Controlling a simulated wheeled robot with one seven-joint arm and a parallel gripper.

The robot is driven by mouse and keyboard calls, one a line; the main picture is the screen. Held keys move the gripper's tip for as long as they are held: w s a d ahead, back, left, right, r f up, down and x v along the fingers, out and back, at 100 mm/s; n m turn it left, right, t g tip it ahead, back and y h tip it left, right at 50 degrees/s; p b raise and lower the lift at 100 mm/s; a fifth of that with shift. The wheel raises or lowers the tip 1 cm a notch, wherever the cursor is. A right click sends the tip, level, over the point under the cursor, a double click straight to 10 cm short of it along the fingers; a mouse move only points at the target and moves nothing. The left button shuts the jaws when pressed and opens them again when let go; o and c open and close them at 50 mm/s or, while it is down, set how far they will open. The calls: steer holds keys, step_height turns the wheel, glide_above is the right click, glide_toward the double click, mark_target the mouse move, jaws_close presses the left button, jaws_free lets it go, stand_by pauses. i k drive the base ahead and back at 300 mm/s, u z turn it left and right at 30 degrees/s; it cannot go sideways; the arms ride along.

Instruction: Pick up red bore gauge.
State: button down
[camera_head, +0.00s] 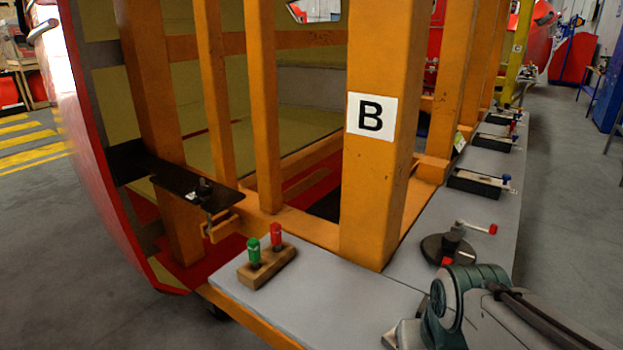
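A wooden block (267,268) lies on the near end of the grey bench ledge. Two gauges stand upright in it, side by side. The red-topped one, the red bore gauge (276,236), is on the right. The green-topped gauge (254,251) is on the left, a little nearer to me. My arm (465,305) shows at the bottom right, well apart from the block. The fingers of my gripper cannot be made out in this view.
An orange post marked B (372,190) rises behind the ledge, right of the block. A black round-based tool (448,247) with a red-tipped arm stands on the ledge near my arm. A dark bracket (178,182) juts out at left. The grey ledge (335,300) is clear between block and arm.

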mark_target(275, 228)
steer(key=u, duration=2)
steer(key=i, duration=2.4)
steer(key=z, duration=3.65)
